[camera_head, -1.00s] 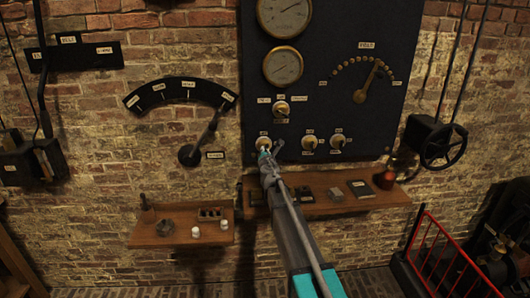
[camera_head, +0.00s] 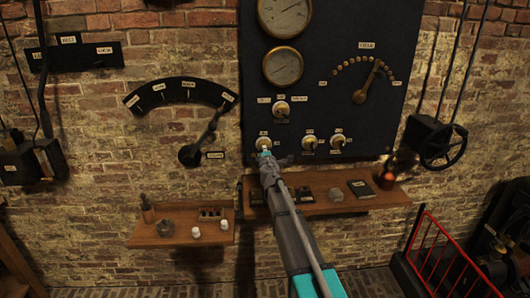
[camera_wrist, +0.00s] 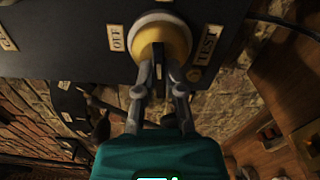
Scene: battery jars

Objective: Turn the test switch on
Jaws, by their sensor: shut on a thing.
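The test switch (camera_wrist: 165,36) is a round brass-yellow knob with a pale cap, on the dark panel (camera_head: 330,60). In the wrist view an OFF label (camera_wrist: 117,38) is on its left and a TEST label (camera_wrist: 207,46) on its right. My gripper (camera_wrist: 160,85) is at the knob, its two fingers closed about a narrow dark grip part that sticks out from it. In the head view the switch (camera_head: 263,142) is at the panel's lower left, with my gripper (camera_head: 265,154) against it and partly hiding it. Its pointer direction is unclear.
Two similar knobs (camera_head: 309,142) (camera_head: 337,141) stand close to the right, and another (camera_head: 281,108) above. Wooden shelves (camera_head: 180,238) (camera_head: 335,206) with small objects are below. A big lever (camera_head: 190,154) with an arc scale is on the brick wall at left.

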